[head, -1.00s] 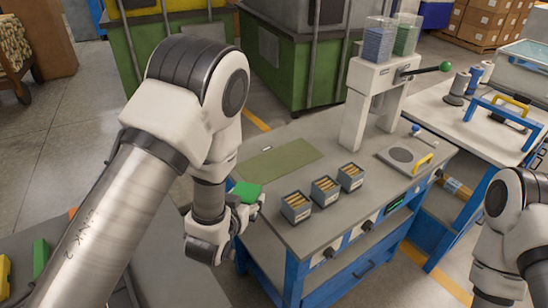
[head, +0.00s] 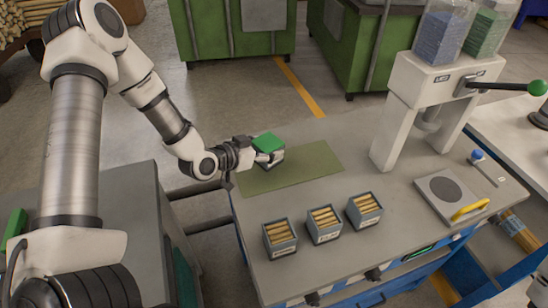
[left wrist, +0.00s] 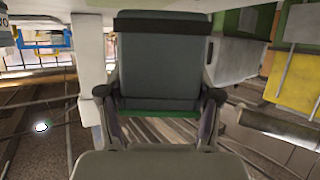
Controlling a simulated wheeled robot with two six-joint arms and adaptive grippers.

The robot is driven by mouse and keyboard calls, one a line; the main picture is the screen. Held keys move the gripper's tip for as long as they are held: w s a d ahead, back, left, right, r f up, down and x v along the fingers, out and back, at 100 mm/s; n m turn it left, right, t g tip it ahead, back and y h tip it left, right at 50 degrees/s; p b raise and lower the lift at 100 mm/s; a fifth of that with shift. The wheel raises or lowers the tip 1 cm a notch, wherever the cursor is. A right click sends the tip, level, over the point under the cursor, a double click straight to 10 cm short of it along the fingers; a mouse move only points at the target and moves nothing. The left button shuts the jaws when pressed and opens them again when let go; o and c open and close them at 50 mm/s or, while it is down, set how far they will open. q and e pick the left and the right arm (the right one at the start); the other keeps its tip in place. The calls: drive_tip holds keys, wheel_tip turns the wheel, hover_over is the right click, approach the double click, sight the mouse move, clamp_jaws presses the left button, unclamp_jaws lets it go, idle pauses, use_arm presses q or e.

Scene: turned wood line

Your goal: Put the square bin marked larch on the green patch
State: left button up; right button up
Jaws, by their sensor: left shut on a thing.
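The green patch (head: 300,172) is a flat olive rectangle on the workbench. My left gripper (head: 262,157) is shut on a small box with a bright green top (head: 268,141) and pale grey sides. The box is at the patch's back left corner; I cannot tell whether it touches the surface. In the left wrist view a dark grey body (left wrist: 158,65) with a green strip fills the space between the fingers. Three square grey bins with wooden pegs, a left one (head: 281,251), a middle one (head: 324,236) and a right one (head: 364,221), stand in front of the patch. Their labels are unreadable.
A white press (head: 400,115) with two hoppers and a green-knobbed lever stands right of the patch. A plate with a grey disc (head: 445,188) and a yellow handle (head: 470,209) lies at the bench's right. Most of the patch is bare.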

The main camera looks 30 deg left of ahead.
use_arm(q)
drive_tip(key=f, duration=0.4)
drive_tip(key=shift+w+f, duration=0.2)
drive_tip(key=shift+w, duration=0.05)
drive_tip(key=shift+s+r, duration=0.1)
drive_tip(key=shift+r, duration=0.05)
drive_tip(key=o, duration=1.2)
drive_tip(key=shift+f, duration=0.2)
drive_tip(key=shift+o, duration=0.2)
